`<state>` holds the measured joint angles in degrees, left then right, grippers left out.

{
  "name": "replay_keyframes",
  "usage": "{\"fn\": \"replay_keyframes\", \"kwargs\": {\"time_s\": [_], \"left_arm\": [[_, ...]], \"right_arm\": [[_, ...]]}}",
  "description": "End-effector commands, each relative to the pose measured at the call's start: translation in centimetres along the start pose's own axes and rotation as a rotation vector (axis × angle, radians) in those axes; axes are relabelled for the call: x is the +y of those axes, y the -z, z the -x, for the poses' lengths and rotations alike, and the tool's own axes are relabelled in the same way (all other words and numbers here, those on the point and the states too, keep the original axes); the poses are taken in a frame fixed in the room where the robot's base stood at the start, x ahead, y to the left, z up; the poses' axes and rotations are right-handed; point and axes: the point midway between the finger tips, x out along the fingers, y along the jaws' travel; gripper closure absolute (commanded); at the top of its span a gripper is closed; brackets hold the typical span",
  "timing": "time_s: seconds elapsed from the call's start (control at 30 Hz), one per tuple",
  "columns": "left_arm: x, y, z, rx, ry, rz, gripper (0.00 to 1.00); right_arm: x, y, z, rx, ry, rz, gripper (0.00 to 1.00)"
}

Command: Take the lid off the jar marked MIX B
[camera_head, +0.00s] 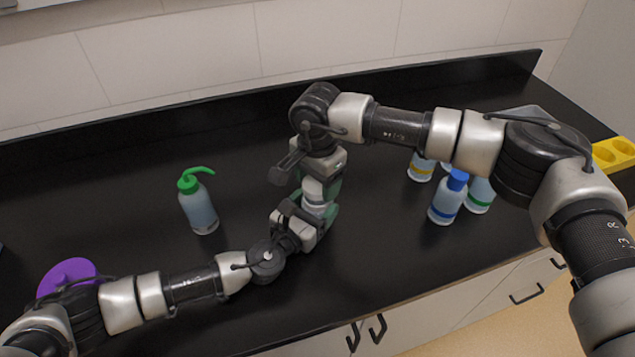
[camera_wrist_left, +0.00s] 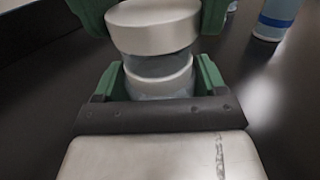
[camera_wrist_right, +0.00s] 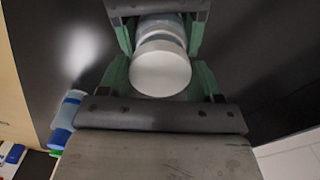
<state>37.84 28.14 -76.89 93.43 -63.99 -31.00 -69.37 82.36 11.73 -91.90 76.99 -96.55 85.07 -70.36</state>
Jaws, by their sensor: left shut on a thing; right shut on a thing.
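A small jar (camera_head: 313,209) with a pale band is held above the black bench, between my two grippers. Its white lid (camera_head: 314,188) is at the upper end. My left gripper (camera_head: 312,214) is shut on the jar body; the left wrist view shows the body (camera_wrist_left: 160,84) between green fingers. My right gripper (camera_head: 321,182) is shut on the lid from above; the right wrist view shows the lid's round top (camera_wrist_right: 160,70). Greyish clear wall shows under the lid in the left wrist view. I cannot tell whether the lid still touches the jar. No marking is readable.
A wash bottle (camera_head: 200,210) with a green cap stands on the left. A blue-capped bottle (camera_head: 446,202) stands on the right beside several others. A purple round object (camera_head: 66,274) is at lower left, a yellow rack (camera_head: 614,154) at far right. The bench (camera_head: 120,200) is clear between.

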Motion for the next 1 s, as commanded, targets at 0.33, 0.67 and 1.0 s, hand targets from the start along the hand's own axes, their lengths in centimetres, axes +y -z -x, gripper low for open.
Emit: {"fn": "replay_keyframes", "kwargs": {"time_s": [0.33, 0.67, 1.0], "left_arm": [[-0.1, 0.1, 0.0, 0.002, 0.002, 0.000, 0.95], [-0.1, 0.1, 0.0, 0.002, 0.002, 0.000, 0.95], [-0.1, 0.1, 0.0, 0.002, 0.002, 0.001, 0.95]], "right_arm": [[0.0, 0.0, 0.4, 0.000, 0.001, 0.000, 0.64], [0.0, 0.1, 2.5, 0.002, 0.003, 0.000, 0.64], [0.0, 0.0, 4.4, 0.001, 0.000, 0.000, 0.64]]}}
